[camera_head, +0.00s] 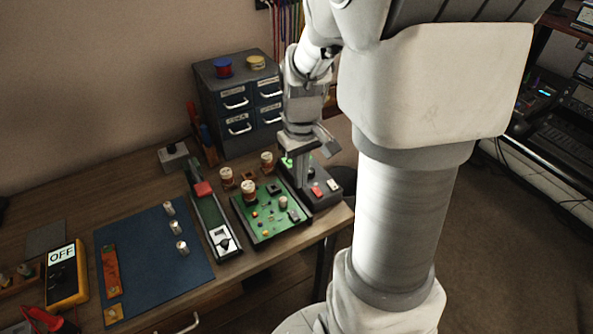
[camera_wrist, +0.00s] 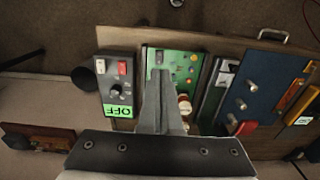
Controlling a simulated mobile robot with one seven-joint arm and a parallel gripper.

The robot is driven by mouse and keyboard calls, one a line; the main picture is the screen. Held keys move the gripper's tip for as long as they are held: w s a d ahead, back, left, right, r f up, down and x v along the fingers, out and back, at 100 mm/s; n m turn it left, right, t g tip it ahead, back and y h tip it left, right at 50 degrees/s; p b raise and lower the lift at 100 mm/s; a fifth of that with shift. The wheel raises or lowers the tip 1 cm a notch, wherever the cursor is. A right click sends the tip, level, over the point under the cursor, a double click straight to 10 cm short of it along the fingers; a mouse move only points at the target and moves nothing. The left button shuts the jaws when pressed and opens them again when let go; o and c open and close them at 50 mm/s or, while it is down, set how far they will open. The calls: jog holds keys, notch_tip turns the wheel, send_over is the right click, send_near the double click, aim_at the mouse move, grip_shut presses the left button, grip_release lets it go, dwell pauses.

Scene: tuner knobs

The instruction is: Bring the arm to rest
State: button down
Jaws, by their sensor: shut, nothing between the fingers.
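My gripper (camera_head: 303,178) is shut and empty. In the head view it points down over the right end of the bench, above a dark control box (camera_head: 322,190) with red and white buttons. I cannot tell whether the fingertips touch anything. In the wrist view the closed fingers (camera_wrist: 158,82) reach over the green circuit board (camera_wrist: 182,62). The control box (camera_wrist: 117,85) stands beside them and carries a green label reading OFF. The green board also shows in the head view (camera_head: 262,228), left of my gripper, with several knobs on it.
Left of the board are a long narrow panel (camera_head: 208,215), a blue mat (camera_head: 150,262) with several metal knobs, and a yellow meter (camera_head: 66,275) reading OFF. The bench edge (camera_head: 290,258) runs along the front.

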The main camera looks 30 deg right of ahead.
jog(key=s+a+r+t, duration=0.2)
jog(key=s+a+r, duration=0.3)
jog(key=r, duration=0.2)
jog(key=s+a+r+t+p, duration=0.1)
jog(key=s+a+r+t, duration=0.2)
jog(key=s+a+r, duration=0.2)
notch_tip(320, 180, up, 3)
jog(key=shift+s+a+t, duration=0.2)
jog(key=shift+s+t, duration=0.1)
jog(key=shift+s, duration=0.15)
dwell(0.3)
